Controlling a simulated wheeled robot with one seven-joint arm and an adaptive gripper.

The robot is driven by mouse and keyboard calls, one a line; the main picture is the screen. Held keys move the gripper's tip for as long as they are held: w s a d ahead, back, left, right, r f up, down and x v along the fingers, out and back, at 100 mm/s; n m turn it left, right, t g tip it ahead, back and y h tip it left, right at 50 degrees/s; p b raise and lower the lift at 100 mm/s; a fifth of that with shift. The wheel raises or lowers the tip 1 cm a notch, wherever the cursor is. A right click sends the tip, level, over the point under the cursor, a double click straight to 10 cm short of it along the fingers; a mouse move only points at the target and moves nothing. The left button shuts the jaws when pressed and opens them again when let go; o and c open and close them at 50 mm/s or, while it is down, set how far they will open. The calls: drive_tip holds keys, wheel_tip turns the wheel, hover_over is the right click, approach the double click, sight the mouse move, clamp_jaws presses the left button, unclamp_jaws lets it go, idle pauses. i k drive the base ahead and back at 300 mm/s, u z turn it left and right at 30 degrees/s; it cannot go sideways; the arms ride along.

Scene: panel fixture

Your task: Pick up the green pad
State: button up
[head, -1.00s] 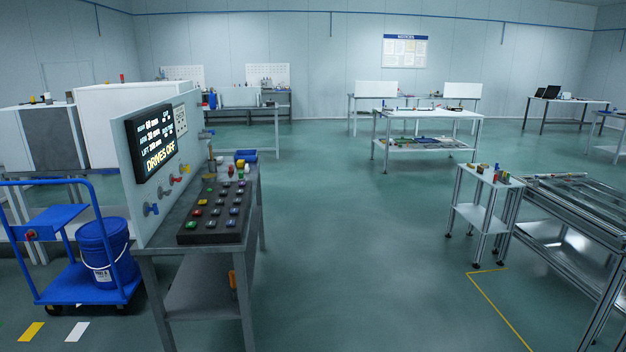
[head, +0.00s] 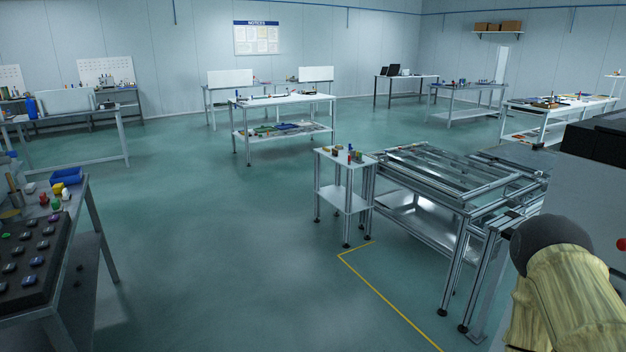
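I cannot make out a green pad for certain. Green flat items (head: 268,130) lie on the lower shelf of the white table (head: 290,99) in the middle distance, too small to identify. A small metal stand (head: 346,200) right of centre holds several small objects on top, also too small to tell apart. At the left edge, a dark button panel (head: 35,262) carries several coloured buttons, one of them green. My gripper is not in view.
A metal frame table (head: 425,165) stands against the small stand's right side. A yellow floor line (head: 385,298) runs in front. A dark rounded end on a yellowish striped body fills the lower right. Open green floor (head: 230,240) lies in the centre.

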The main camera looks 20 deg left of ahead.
sight(57, 206)
drive_tip(key=u, duration=0.25)
drive_tip(key=i, duration=2.05)
drive_tip(key=u, duration=1)
drive_tip(key=i, duration=1.25)
drive_tip(key=u, duration=1.95)
drive_tip(key=i, duration=0.7)
drive_tip(key=u, duration=0.6)
